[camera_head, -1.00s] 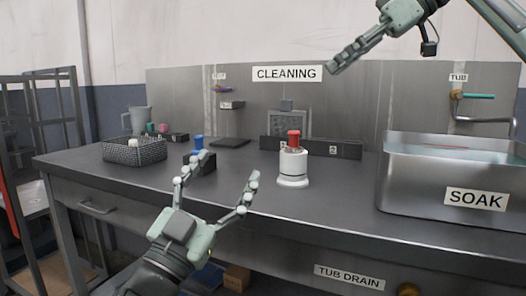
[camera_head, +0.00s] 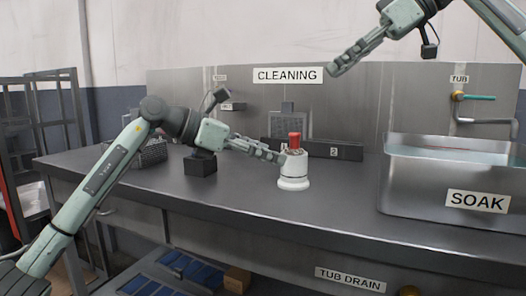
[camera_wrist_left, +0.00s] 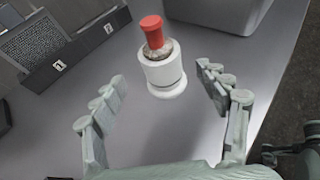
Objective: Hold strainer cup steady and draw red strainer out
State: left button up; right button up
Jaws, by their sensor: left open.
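The white strainer cup (camera_head: 293,170) stands upright on the steel counter, on a wider white base. The red strainer (camera_head: 295,140) sits in its top, its red end sticking up. My left gripper (camera_head: 281,157) reaches in from the left at cup height, its fingertips close to the cup's left side. In the left wrist view the cup (camera_wrist_left: 163,72) with the red strainer (camera_wrist_left: 152,30) lies ahead, between the lines of the two open fingers (camera_wrist_left: 160,90); no contact shows. My right gripper (camera_head: 333,68) is raised high, empty, in front of the wall; its fingers overlap, so its opening is unclear.
The soak tub (camera_head: 450,190) of water stands on the right of the counter. A low dark rack (camera_head: 335,150) with numbered slots is behind the cup. A dark block (camera_head: 200,164) and a wire basket (camera_head: 152,152) are at left. The counter front is clear.

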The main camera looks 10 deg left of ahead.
aim_at(294, 161)
pick_arm(q)
jog(key=x, duration=0.7)
jog(key=shift+d, duration=0.1)
